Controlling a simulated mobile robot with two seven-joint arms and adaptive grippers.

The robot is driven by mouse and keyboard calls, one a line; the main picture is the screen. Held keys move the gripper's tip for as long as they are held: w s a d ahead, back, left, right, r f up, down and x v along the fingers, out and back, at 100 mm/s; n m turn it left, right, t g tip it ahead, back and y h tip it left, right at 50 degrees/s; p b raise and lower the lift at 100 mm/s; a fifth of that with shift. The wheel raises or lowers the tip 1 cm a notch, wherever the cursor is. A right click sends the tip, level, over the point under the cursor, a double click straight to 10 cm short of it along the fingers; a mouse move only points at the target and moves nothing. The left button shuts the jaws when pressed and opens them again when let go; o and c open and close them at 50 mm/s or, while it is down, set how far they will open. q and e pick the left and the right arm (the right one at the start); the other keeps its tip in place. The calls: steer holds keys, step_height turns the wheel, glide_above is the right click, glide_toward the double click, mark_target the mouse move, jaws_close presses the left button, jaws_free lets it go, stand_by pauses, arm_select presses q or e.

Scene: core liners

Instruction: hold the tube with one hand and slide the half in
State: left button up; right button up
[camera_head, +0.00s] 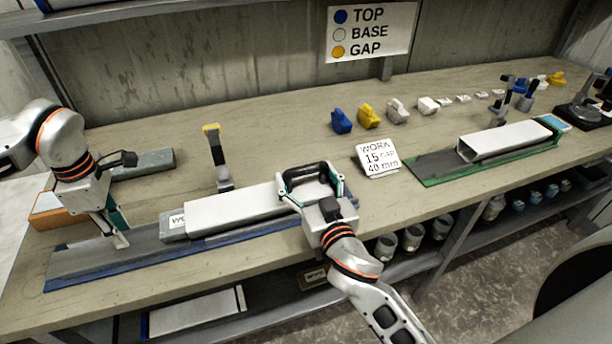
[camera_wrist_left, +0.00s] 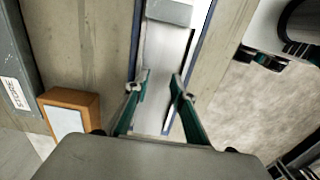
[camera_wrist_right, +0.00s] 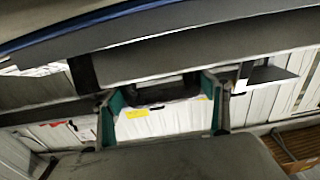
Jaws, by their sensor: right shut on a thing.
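The long white tube (camera_head: 240,208) lies on a blue-edged grey tray (camera_head: 90,262). The labelled grey half (camera_head: 172,228) sticks out of the tube's left end; the rest of it is hidden. Its end also shows at the top of the left wrist view (camera_wrist_left: 168,12). My right gripper (camera_head: 310,185) is shut on the tube near its right end. My left gripper (camera_head: 118,238) is low over the bare left part of the tray, left of the half and apart from it. In the left wrist view its fingers (camera_wrist_left: 160,80) are spread with nothing between them.
A black post with a yellow top (camera_head: 212,150) stands behind the tube. A grey piece (camera_head: 145,163) and an orange-edged box (camera_head: 52,212) lie at the left. A second white tube (camera_head: 505,140) rests on a green tray at the right. A work card (camera_head: 378,158) stands between.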

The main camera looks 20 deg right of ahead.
mark_target(131, 247)
arm_select(q)
steer(key=shift+f, duration=0.7)
arm_select(e)
steer(key=shift+r, duration=0.15)
arm_select(q)
steer(key=shift+f, duration=0.9)
steer(key=shift+s+f, duration=0.15)
steer(key=shift+d, duration=0.1)
